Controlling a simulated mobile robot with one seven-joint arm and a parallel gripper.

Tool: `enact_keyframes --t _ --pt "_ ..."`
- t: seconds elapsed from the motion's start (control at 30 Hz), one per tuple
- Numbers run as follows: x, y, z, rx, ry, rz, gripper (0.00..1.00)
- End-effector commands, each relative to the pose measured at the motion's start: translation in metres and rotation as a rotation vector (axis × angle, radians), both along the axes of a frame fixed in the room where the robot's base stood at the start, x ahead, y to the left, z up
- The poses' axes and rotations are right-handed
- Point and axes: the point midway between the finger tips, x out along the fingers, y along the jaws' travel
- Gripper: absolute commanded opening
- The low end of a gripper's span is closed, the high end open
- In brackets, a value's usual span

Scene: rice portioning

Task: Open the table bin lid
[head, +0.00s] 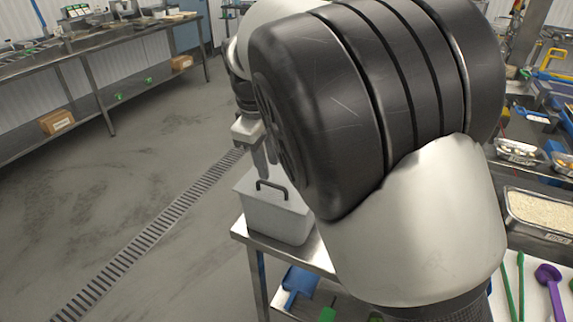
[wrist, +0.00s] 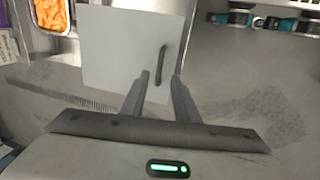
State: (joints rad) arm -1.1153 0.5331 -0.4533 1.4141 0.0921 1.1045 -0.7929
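The table bin (head: 277,222) is a pale grey box on the corner of a metal table. Its flat lid lies on top, with a dark bar handle (head: 272,184) standing up from it. My gripper (head: 262,168) is just above and behind the handle in the head view, partly hidden by my arm. In the wrist view, the pale square lid (wrist: 108,60) lies below, with the dark handle (wrist: 163,60) near its right edge. My open gripper (wrist: 161,75) has its two fingers apart, one tip on either side of the handle's near end. I cannot tell whether they touch it.
A tray of orange food (wrist: 52,14) sits at the upper left of the wrist view. A blue scoop (head: 298,283) lies on the shelf under the table. A rice tray (head: 540,210) stands at the right. The floor left of the bin is clear.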

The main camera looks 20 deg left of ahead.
Motion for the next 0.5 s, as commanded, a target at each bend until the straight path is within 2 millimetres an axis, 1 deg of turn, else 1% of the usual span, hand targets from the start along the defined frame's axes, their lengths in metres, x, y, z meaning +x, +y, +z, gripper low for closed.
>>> enact_keyframes --t 0.03,0.1,0.2,0.33,0.5 --pt "0.002 -0.001 -0.012 -0.004 0.001 -0.001 0.28" --pt "0.004 -0.001 -0.025 -0.003 0.001 -0.002 0.28" --pt "0.008 -0.001 -0.039 -0.001 0.000 -0.001 0.28" --pt "0.011 -0.001 -0.052 -0.001 0.000 -0.001 0.28" --pt "0.012 -0.001 -0.058 0.000 0.000 -0.002 0.28"
